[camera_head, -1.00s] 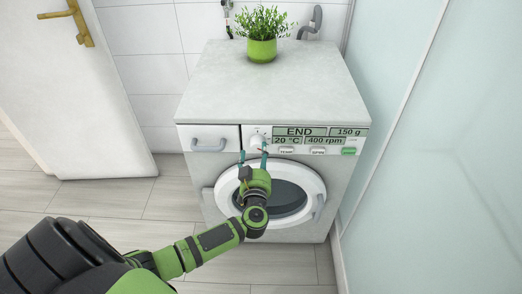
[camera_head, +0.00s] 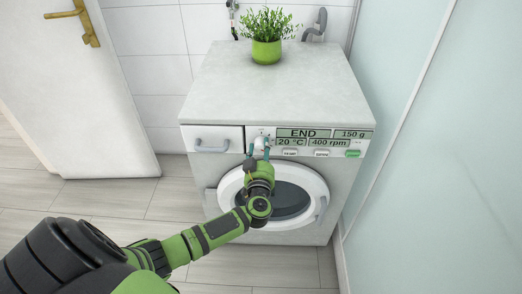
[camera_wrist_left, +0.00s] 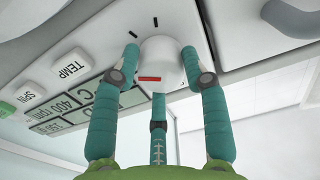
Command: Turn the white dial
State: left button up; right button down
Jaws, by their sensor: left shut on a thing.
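The white dial (camera_wrist_left: 161,62) sits on the control panel of the washing machine (camera_head: 272,95), between the drawer and the display. In the left wrist view it is a round knob with a red mark on its face. My left gripper (camera_head: 259,150) is at the panel, its teal fingers around the dial. In the left wrist view the fingers of the left gripper (camera_wrist_left: 160,75) touch the dial's sides and are shut on it. In the head view the fingers partly hide the dial. My right gripper is not in view.
The display (camera_head: 310,138) reads END, 20 °C, 400 rpm and 150 g, with buttons below it. The detergent drawer (camera_head: 215,140) is left of the dial, the round door (camera_head: 305,180) below. A potted plant (camera_head: 267,50) stands on top. A glass wall (camera_head: 440,150) is close on the right.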

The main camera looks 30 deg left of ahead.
pick_arm(q)
jog(key=shift+s+d+n+p, duration=0.1)
jog(key=shift+n+p, duration=1.2)
jog(key=shift+p, duration=0.5)
jog(key=shift+f+n+p, duration=0.2)
jog(key=shift+n+p, duration=0.1)
jog(key=shift+n, duration=0.5)
jog(key=n, duration=0.2)
jog(key=shift+n, duration=0.4)
jog(key=n, duration=0.3)
jog(key=shift+d+f+n+b, duration=0.1)
jog(key=shift+n+b, duration=0.2)
jog(key=n+b, duration=0.1)
jog(key=n, duration=0.3)
jog(key=shift+n, duration=0.3)
jog(key=n+b, duration=0.2)
jog(key=n, duration=0.4)
jog(key=shift+r+n+b, duration=0.3)
jog(key=shift+n+b, duration=0.05)
jog(key=shift+n, duration=0.85)
jog(key=shift+w+r, duration=0.15)
jog(key=shift+w, duration=0.05)
